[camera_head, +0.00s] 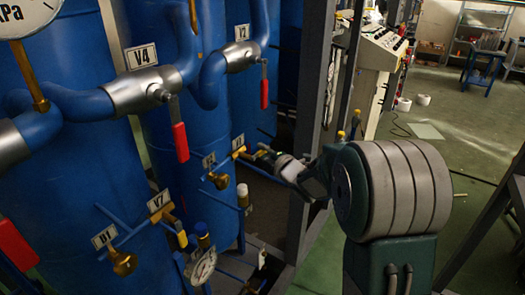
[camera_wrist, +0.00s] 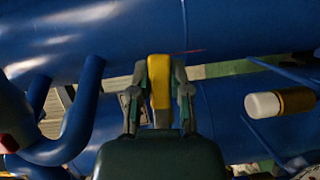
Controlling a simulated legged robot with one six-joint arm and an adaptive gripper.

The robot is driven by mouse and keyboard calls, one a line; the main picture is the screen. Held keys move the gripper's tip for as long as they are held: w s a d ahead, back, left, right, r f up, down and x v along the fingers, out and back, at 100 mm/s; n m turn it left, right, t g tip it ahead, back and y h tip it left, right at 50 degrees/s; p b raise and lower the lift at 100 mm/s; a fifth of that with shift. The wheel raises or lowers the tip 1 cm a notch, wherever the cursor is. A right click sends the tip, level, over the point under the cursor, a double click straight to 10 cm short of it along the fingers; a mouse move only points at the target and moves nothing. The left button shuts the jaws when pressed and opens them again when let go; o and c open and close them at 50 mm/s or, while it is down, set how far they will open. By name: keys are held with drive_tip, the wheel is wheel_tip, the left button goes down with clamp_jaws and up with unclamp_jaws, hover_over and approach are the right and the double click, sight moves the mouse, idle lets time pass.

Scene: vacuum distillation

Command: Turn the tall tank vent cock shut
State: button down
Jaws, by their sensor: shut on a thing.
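My gripper (camera_wrist: 160,95) is shut on a yellow cock handle (camera_wrist: 159,78) in the wrist view, with one finger on each side of it. I take this handle for the vent cock. The blue tank (camera_wrist: 230,35) lies right behind it. In the head view my gripper (camera_head: 268,155) reaches in from the right to a small brass cock (camera_head: 240,153) on the tank's side. The label beside that cock is too small to read surely. The cock's body is mostly hidden by my fingers in the wrist view, so how far it is turned cannot be told.
A white-capped fitting (camera_head: 243,192) stands below the held cock and shows in the wrist view (camera_wrist: 264,105). Other brass cocks, V7 (camera_head: 158,205) and D1 (camera_head: 103,239), and a pressure gauge (camera_head: 201,267) are near. Red-handled valves V4 (camera_head: 180,140) and V2 (camera_head: 264,90) hang above.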

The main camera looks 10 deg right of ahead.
drive_tip(key=s+a+f+m+g+y, duration=0.2)
drive_tip(key=f+m+g, duration=0.3)
drive_tip(key=m, duration=0.7)
drive_tip(key=shift+s+a+g+y, duration=0.3)
drive_tip(key=shift+s+a+g, duration=0.55)
drive_tip(key=shift+s+g, duration=0.05)
drive_tip(key=shift+m, duration=0.3)
drive_tip(key=c, duration=0.6)
unclamp_jaws()
drive_tip(key=shift+o, duration=0.2)
drive_tip(key=shift+r, duration=0.15)
drive_tip(key=v, duration=1.1)
drive_tip(key=shift+s+d, duration=0.25)
drive_tip(key=shift+d, duration=0.1)
